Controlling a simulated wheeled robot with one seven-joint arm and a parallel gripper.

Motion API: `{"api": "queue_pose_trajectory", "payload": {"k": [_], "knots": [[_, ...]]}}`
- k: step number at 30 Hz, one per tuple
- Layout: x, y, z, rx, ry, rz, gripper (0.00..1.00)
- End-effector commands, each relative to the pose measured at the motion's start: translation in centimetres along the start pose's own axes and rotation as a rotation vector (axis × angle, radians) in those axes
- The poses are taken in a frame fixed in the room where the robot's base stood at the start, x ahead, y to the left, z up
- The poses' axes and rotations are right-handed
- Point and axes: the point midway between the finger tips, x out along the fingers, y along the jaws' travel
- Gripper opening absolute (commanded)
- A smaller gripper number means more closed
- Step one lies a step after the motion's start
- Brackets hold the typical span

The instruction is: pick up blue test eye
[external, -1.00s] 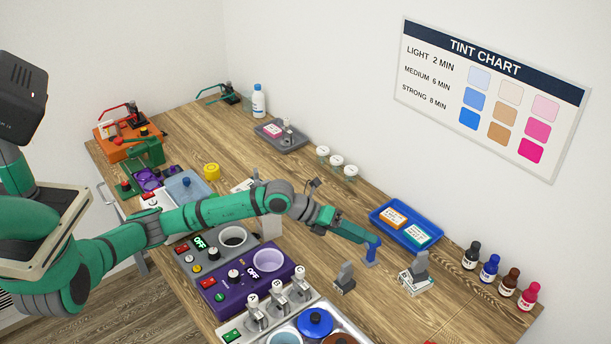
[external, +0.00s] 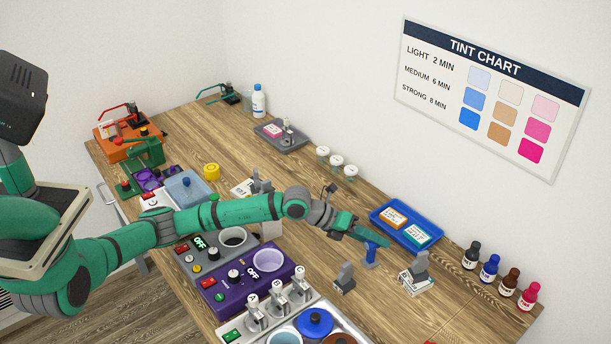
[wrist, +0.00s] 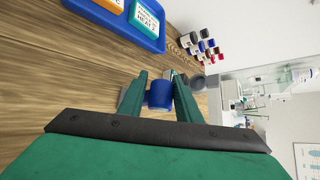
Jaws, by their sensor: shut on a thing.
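The blue test eye (external: 370,256) is a small upright blue piece with a wider top, over the bare wood right of the table's middle. My gripper (external: 379,241) reaches it from the left and is shut on its upper part. In the wrist view the blue test eye (wrist: 159,95) sits between the two green fingers of my gripper (wrist: 160,92), with a finger at each side. Its base looks at or very near the table top; I cannot tell if it touches.
A blue tray (external: 382,212) with two labelled boxes lies just behind. Grey stands (external: 344,279) and (external: 416,272) are close in front and to the right. Small bottles (external: 489,267) line the right edge. A purple unit (external: 242,293) is front left.

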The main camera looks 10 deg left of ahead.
Motion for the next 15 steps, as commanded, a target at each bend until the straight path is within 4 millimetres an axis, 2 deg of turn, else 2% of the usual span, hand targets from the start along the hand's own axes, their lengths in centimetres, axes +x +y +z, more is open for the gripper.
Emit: {"api": "queue_pose_trajectory", "payload": {"k": [9, 11, 12, 15], "knots": [[0.1, 0.1, -0.4, -0.003, 0.009, 0.005, 0.05], [-0.1, -0.1, -0.2, -0.003, 0.009, 0.005, 0.04], [-0.3, -0.5, 0.1, -0.002, 0.008, 0.004, 0.0], [-1.1, -1.6, 0.9, 0.001, 0.007, 0.004, 0.0]]}}
